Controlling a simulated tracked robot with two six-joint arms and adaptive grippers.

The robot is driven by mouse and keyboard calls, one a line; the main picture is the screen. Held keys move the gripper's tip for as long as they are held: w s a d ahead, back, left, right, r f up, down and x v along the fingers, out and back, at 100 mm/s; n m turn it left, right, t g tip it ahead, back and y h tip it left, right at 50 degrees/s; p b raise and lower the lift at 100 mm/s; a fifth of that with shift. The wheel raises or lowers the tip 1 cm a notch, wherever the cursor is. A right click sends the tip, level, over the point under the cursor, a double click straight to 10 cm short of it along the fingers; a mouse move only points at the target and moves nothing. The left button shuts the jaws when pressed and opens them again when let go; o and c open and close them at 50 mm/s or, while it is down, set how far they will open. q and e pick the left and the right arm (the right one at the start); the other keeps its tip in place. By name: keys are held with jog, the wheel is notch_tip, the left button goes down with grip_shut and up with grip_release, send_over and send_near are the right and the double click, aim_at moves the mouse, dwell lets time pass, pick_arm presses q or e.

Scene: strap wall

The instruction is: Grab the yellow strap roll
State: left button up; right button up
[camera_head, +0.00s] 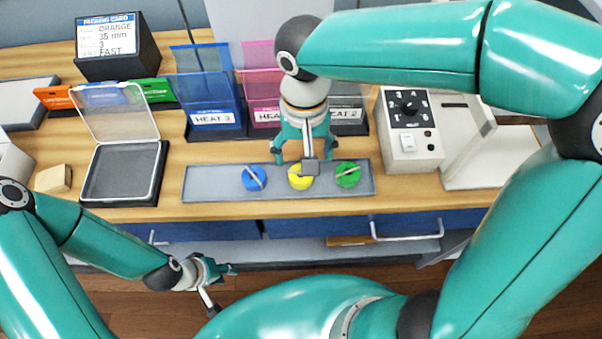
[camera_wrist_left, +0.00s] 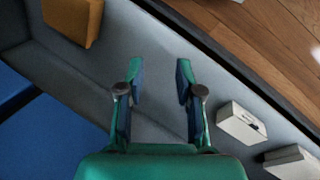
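The yellow strap roll (camera_head: 296,183) lies in a shallow grey tray (camera_head: 212,184) on the wooden bench, between a blue roll (camera_head: 254,180) and a green roll (camera_head: 349,178). My right gripper (camera_head: 305,155) points down just above and behind the yellow roll, its fingers spread wide. A small grey block of the gripper hides part of the roll; I cannot tell whether anything touches it. My left gripper (camera_head: 222,277) hangs low in front of the bench. In the left wrist view, its fingers (camera_wrist_left: 158,75) are apart, with nothing between them.
Behind the tray stand bins labelled HEAT (camera_head: 212,118). An open clear-lidded box (camera_head: 125,203) is at the left, a dial box (camera_head: 408,155) at the right. A card holder reads ORANGE, 35 mm, 3, FAST (camera_head: 108,35). A low shelf holds a brown box (camera_wrist_left: 72,18).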

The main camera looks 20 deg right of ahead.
aim_at(303, 183)
jog(key=shift+s+a+f, duration=0.1)
jog(key=shift+a+f, duration=0.1)
jog(key=shift+f, duration=1.35)
jog(key=shift+s+a+f, duration=0.1)
jog(key=shift+a+f, duration=0.05)
jog(key=shift+f, duration=1.4)
jog(key=c, duration=1.1)
jog(key=shift+c, duration=0.2)
jog(key=shift+r, duration=0.1)
